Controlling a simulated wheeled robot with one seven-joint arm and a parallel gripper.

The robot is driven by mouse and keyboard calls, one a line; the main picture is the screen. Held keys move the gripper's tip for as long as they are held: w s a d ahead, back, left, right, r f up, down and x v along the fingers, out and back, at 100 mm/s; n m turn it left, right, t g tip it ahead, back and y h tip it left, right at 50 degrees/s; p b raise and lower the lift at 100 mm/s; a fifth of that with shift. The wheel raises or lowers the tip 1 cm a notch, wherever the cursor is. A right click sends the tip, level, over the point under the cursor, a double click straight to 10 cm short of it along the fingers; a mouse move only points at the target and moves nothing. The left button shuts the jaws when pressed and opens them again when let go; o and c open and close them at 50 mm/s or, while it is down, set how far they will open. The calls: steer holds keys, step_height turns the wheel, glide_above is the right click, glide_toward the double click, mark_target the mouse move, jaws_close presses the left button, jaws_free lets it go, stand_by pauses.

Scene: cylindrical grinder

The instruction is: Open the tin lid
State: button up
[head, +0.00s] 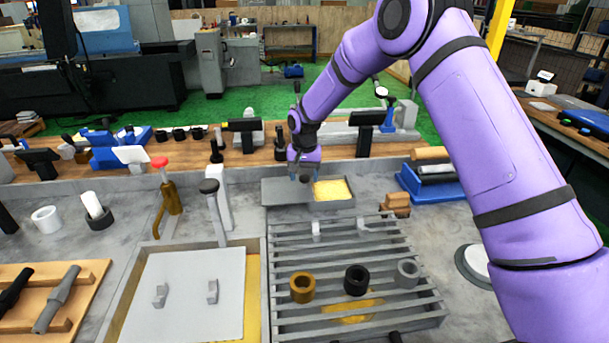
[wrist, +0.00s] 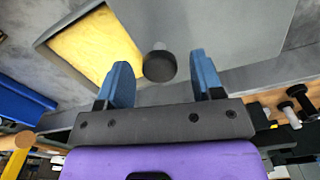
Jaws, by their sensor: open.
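The tin (head: 335,205) is a shallow grey rectangular box on the grey bench. Its flat grey lid (head: 281,190) covers the left part and extends to the tin's left in the head view, while yellow contents (head: 332,189) show at the right. In the wrist view, the lid (wrist: 225,25) has a round black knob (wrist: 159,66), and the yellow contents (wrist: 95,48) are on the left. My gripper (head: 304,170) is above the lid, fingers pointing down. In the wrist view my gripper (wrist: 161,80) is open, with the knob between its blue fingers, touching neither.
A slatted grey rack (head: 350,265) with several rings stands in front of the tin. A blue tray (head: 430,185) is to the right.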

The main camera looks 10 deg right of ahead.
step_height(320, 180, up, 11)
stand_by(0.5)
steer(key=shift+f, duration=0.1)
steer(key=s+d+r+n+t, duration=0.1)
steer(key=s+d+r, duration=0.6)
steer(key=s+r, duration=0.35)
steer(key=s+d+r+t, duration=0.2)
steer(key=s+d+r, duration=0.4)
steer(key=s+r, duration=0.45)
steer(key=s+d+t, duration=0.1)
steer(key=s+d, duration=0.2)
steer(key=s, duration=0.9)
steer(key=s+d+n+t, duration=0.1)
steer(key=s+d, duration=0.3)
steer(key=s, duration=0.8)
steer(key=shift+n, duration=0.3)
